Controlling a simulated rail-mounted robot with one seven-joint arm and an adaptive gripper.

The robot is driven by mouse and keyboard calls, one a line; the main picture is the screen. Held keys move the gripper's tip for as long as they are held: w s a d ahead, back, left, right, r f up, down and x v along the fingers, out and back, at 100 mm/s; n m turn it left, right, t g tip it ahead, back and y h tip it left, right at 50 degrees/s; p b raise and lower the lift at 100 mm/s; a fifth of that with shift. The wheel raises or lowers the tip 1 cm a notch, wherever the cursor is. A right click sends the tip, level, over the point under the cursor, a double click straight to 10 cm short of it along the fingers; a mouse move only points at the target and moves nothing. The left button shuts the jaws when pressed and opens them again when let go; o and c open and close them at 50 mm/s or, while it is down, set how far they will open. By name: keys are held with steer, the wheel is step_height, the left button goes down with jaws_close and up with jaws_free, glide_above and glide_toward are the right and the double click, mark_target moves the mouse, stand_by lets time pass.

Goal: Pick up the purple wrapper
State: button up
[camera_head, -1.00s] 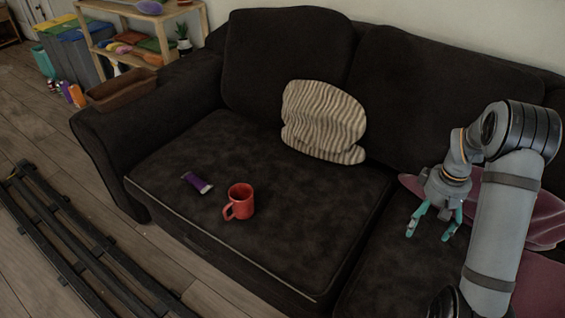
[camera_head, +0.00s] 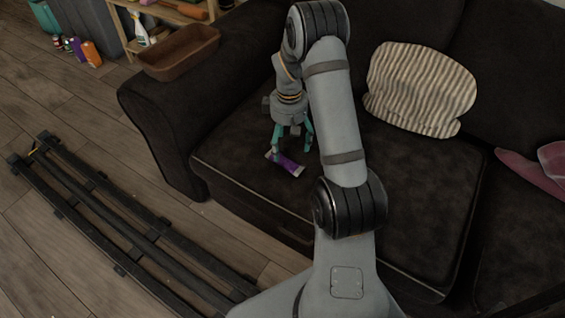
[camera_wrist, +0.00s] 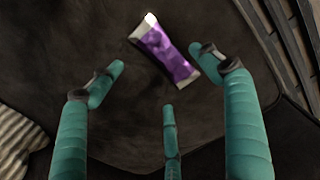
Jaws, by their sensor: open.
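The purple wrapper (camera_head: 288,164) lies flat on the dark sofa seat, near the seat's front left part. In the wrist view the purple wrapper (camera_wrist: 164,49) shows silvery-white ends and lies beyond the fingertips, nearest the right one. My gripper (camera_head: 292,142) is just above the wrapper in the head view, pointing down. In the wrist view my gripper (camera_wrist: 157,85) has its teal fingers spread wide and empty. I cannot tell if any finger touches the wrapper.
The dark sofa (camera_head: 415,180) bears a striped cushion (camera_head: 420,88) on the right. A brown tray (camera_head: 180,54) sits on the left armrest. Black rails (camera_head: 110,230) run along the floor in front. The red mug is not visible, perhaps behind my arm.

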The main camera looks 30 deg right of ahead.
mark_target(287, 157)
steer(key=f, duration=0.1)
steer(key=f+b, duration=0.1)
steer(key=f, duration=0.1)
steer(key=f+b, duration=0.1)
steer(key=f, duration=0.1)
steer(key=shift+s+a, duration=0.25)
steer(key=shift+c, duration=0.3)
steer(key=c, duration=0.7)
